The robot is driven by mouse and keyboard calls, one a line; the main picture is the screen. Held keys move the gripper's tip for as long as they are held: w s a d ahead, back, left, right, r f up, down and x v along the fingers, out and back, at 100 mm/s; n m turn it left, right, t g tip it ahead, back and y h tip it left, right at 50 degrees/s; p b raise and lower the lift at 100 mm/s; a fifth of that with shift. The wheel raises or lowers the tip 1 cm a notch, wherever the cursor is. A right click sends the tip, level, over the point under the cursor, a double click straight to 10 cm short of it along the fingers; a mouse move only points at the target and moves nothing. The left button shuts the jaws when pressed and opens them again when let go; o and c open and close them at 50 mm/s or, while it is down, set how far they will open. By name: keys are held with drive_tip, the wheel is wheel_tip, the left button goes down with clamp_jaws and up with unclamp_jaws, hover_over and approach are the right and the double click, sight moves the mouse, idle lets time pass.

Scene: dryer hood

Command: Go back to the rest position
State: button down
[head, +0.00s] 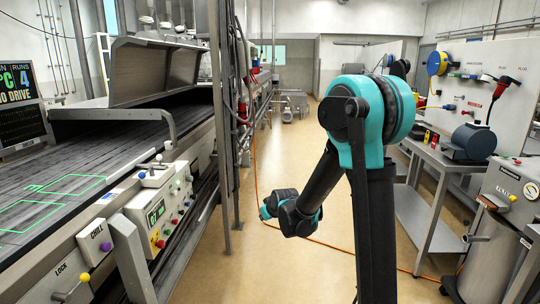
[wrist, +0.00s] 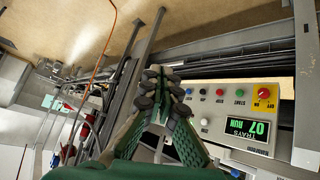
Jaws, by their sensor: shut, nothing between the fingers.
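My gripper (wrist: 164,82) shows in the wrist view, its green-sided fingers drawn together with dark pads at the tips. Nothing is between them. It is in the air, and the panel of buttons lies beyond and to its right in that view. In the head view my black and teal arm is bent, with its elbow high at centre right and its wrist end lower, over the aisle. The fingers cannot be made out clearly in the head view.
A conveyor (head: 60,165) with a raised hood (head: 150,72) runs along the left. Its button panel (head: 163,216) also shows in the wrist view (wrist: 240,118). Upright posts (head: 222,120) stand beside the aisle. A grey bench (head: 440,165) stands right. The tan floor (head: 285,165) between is open.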

drive_tip(key=s+d+f+m+g+h, duration=0.1)
drive_tip(key=s+d+m, duration=0.1)
drive_tip(key=s+d, duration=0.5)
drive_tip(key=s+d+f+m+g+h, duration=0.1)
drive_tip(key=s+d+m, duration=0.1)
drive_tip(key=s+d, duration=0.5)
drive_tip(key=s+d+f+m+g+h, duration=0.1)
drive_tip(key=s+d, duration=0.6)
drive_tip(key=s, duration=1)
drive_tip(key=shift+d+m+g+h, duration=0.25)
drive_tip(key=shift+m+g, duration=0.35)
drive_tip(key=shift+m, duration=0.4)
